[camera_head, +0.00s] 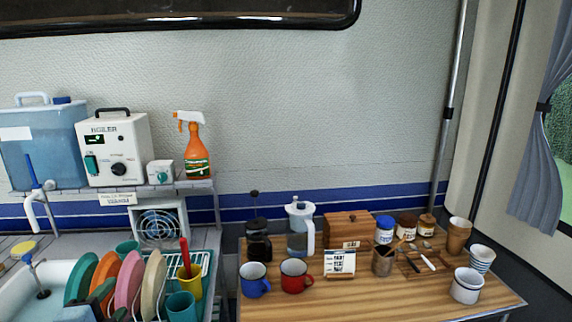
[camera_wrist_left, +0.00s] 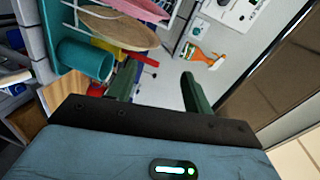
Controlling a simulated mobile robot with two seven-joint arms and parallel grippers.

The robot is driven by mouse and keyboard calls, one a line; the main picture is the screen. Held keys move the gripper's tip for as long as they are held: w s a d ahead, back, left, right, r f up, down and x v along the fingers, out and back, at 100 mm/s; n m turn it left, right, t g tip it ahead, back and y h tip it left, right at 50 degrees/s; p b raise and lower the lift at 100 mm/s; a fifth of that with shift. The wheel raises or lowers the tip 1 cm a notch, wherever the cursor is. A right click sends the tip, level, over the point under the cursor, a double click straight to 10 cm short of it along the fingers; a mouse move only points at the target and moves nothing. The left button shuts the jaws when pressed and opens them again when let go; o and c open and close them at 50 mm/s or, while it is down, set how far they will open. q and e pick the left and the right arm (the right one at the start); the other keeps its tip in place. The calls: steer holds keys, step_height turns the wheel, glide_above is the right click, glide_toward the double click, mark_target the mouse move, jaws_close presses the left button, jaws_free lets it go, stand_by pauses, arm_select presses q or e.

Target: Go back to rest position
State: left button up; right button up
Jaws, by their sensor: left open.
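My left gripper (camera_head: 108,299) shows at the bottom left of the head view, in front of the dish rack with plates. In the left wrist view its two dark green fingers (camera_wrist_left: 157,80) stand apart with nothing between them. Behind them in that view are a teal cup (camera_wrist_left: 85,62), a tan plate (camera_wrist_left: 115,28) and the orange spray bottle (camera_wrist_left: 201,57). My right gripper is in neither view.
The dish rack holds several coloured plates (camera_head: 129,280), with a teal cup (camera_head: 181,305) beside them. The sink (camera_head: 52,282) is at left. The wooden table (camera_head: 350,300) carries mugs, jars and a white-handled pitcher (camera_head: 300,228); its front strip is clear.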

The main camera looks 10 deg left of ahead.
arm_select(q)
steer(key=s+d+f+n+g+h, duration=0.1)
steer(key=s+d+f, duration=0.15)
steer(key=f, duration=0.45)
steer(key=s+d+f+n+g+h, duration=0.1)
steer(key=s+d+f+n+g, duration=0.15)
steer(key=f, duration=0.55)
steer(key=s+d+f+n+g+h, duration=0.1)
steer(key=s+f, duration=0.2)
steer(key=f, duration=0.4)
steer(key=s+d+f+n+g+h, duration=0.2)
steer(key=s+d+f+n, duration=0.5)
steer(key=s+d+f, duration=0.5)
steer(key=s+f+h, duration=0.1)
steer(key=s, duration=0.2)
steer(key=shift+d, duration=0.35)
